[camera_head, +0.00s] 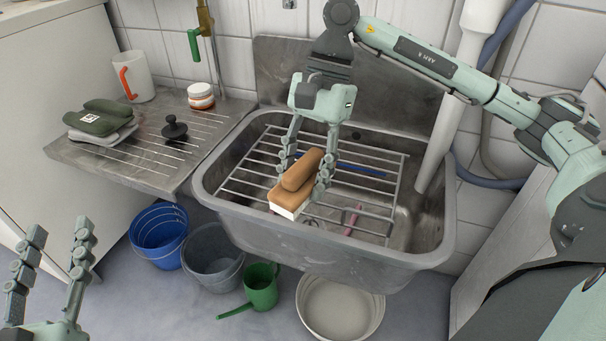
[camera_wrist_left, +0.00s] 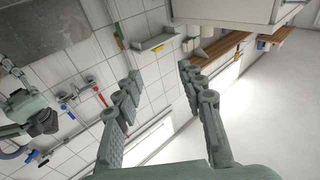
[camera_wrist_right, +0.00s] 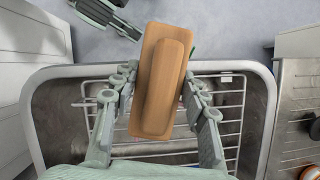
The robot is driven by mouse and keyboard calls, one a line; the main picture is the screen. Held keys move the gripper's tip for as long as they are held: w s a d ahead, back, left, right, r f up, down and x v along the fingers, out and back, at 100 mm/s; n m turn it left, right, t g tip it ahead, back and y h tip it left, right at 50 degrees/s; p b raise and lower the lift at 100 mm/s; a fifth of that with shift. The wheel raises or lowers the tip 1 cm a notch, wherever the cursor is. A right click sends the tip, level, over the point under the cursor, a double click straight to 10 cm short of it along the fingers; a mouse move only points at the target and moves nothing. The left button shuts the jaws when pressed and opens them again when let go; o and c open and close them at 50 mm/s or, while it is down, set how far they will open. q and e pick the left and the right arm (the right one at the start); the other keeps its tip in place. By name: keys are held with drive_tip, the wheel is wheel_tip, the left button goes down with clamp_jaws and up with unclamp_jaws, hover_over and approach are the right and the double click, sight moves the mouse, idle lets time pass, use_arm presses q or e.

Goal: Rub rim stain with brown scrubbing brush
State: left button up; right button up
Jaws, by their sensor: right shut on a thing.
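The brown scrubbing brush (camera_head: 298,173), a wooden block with a raised grip and pale bristles below, is between the fingers of my right gripper (camera_head: 304,186). The gripper is shut on it, above the wire rack near the front of the grey sink (camera_head: 428,262). In the right wrist view the brush (camera_wrist_right: 162,80) is tilted slightly between the fingers. Faint dark marks show on the sink's front rim (camera_head: 311,222); I cannot tell whether they are the stain. My left gripper (camera_head: 58,238) is open and empty at the lower left, away from the sink.
A wire rack (camera_head: 240,187) lies across the sink; a blue item (camera_head: 361,170) and a pink item (camera_head: 353,216) show there. The drainboard (camera_head: 165,185) holds folded cloths, a black plunger-like object (camera_head: 174,128), a jar (camera_head: 201,97) and a jug (camera_head: 133,77). Buckets (camera_head: 160,236) stand below.

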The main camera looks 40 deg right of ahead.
use_arm(q)
drive_tip(key=shift+w+a+f+g+y, duration=0.1)
drive_tip(key=shift+a+f+g+y, duration=0.15)
drive_tip(key=shift+f, duration=0.25)
drive_tip(key=shift+w+a+f+g+y, duration=0.1)
drive_tip(key=shift+a+f+g+y, duration=0.1)
drive_tip(key=shift+f, duration=0.3)
drive_tip(key=shift+w+a+f+g+y, duration=0.15)
drive_tip(key=shift+f+g, duration=0.1)
drive_tip(key=shift+f, duration=0.25)
use_arm(e)
drive_tip(key=shift+r, duration=0.6)
